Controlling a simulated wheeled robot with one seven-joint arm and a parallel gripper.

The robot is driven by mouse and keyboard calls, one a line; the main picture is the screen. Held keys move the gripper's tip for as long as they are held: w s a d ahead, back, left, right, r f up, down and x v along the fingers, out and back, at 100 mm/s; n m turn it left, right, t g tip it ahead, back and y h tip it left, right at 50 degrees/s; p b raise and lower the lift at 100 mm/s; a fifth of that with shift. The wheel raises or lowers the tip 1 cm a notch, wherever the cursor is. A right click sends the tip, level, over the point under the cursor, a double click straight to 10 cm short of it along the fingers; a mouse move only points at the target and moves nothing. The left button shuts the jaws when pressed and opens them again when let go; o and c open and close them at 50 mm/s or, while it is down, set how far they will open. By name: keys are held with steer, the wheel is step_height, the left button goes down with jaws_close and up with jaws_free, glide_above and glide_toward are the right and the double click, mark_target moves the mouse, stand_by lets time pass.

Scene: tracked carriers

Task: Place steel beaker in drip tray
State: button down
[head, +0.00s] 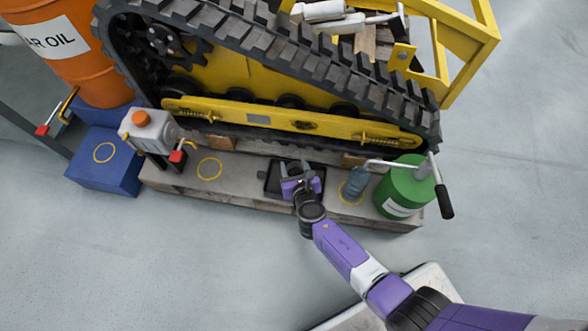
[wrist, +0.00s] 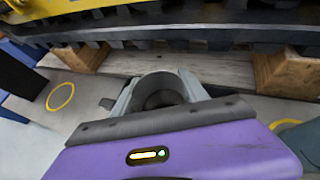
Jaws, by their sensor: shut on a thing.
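The steel beaker (wrist: 160,82) is a grey, round, open-topped cup with a dark inside, seen in the wrist view between my gripper's fingers. My gripper (head: 296,172) is shut on it. In the head view the beaker is small and mostly hidden by the gripper. The black drip tray (head: 271,183) lies on the grey bench below the track, under and around the gripper. I cannot tell whether the beaker touches the tray's floor.
A bluish bottle (head: 355,184) and a green can (head: 405,188) with a lever stand to the right on the bench (head: 240,187). An empty yellow ring (head: 209,169) and a white jug (head: 150,131) are to the left. The yellow tracked carrier (head: 290,122) rises close behind.

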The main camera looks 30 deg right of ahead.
steer(key=shift+f, duration=0.45)
steer(key=shift+f, duration=0.1)
steer(key=c, duration=0.6)
jaws_free()
steer(key=shift+r, duration=0.25)
steer(key=shift+s+r+p, duration=0.2)
steer(key=shift+s+p, duration=0.05)
steer(key=shift+p, duration=0.05)
steer(key=p+v, duration=0.5)
steer(key=v, duration=0.6)
steer(key=shift+s, duration=0.2)
